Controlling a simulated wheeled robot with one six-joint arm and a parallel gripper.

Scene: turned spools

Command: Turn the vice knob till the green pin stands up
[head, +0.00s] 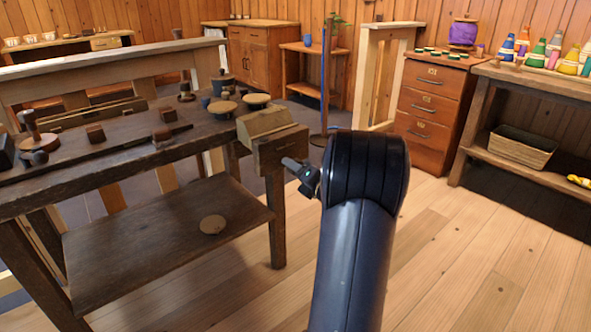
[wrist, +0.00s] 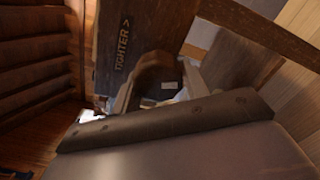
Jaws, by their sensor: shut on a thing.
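The wooden vice (head: 272,137) is fixed at the right end of the dark workbench. In the wrist view its dark front jaw (wrist: 120,22) carries the printed word "TIGHTER" with an arrow. The rounded brown vice knob (wrist: 153,68) sits in front of that jaw. My gripper (head: 301,172) is at the vice's front face, and in the wrist view its two fingers stand on either side of the knob, shut on it. In the head view my gripper and arm hide the knob. I cannot make out the green pin in either view.
The workbench (head: 110,143) holds wooden blocks, a long bar and round-topped pieces. A drawer cabinet (head: 432,105) and a side table (head: 540,88) with coloured spools stand at right. The floor between is clear.

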